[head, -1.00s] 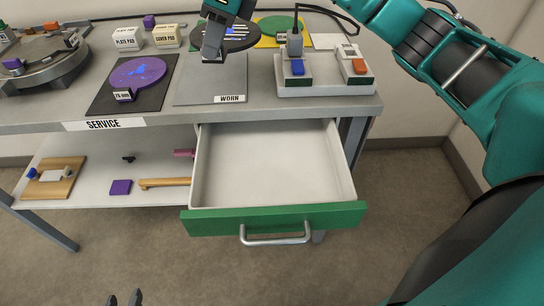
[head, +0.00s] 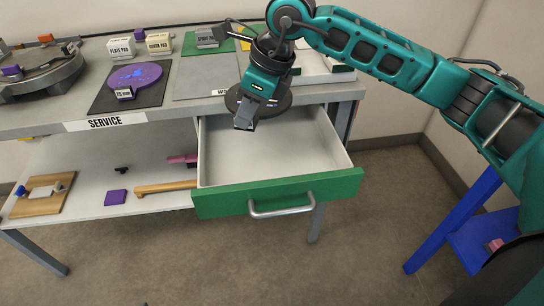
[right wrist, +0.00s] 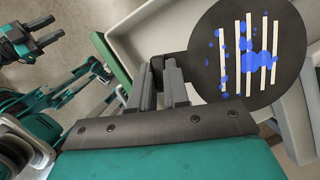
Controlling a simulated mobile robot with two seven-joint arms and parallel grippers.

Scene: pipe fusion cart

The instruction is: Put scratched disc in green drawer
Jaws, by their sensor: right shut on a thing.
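The scratched disc (right wrist: 290,85), dark with pale stripes and blue blotches, shows in the right wrist view; in the head view its dark edge (head: 232,98) is mostly hidden by my right gripper (head: 245,124). My right gripper (right wrist: 168,75) is shut on the disc's edge and holds it over the back part of the drawer. The green drawer (head: 280,194) is pulled open, with a pale, empty-looking inside. My left gripper (right wrist: 52,34) shows at the upper left of the right wrist view, its fingers apart and empty.
The grey WORN mat (head: 205,78) is bare. A purple disc (head: 135,75) lies on a dark mat to its left. Labelled pad blocks (head: 159,43) stand behind. The lower shelf (head: 95,185) holds several small items. A blue stand (head: 450,225) is at the right.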

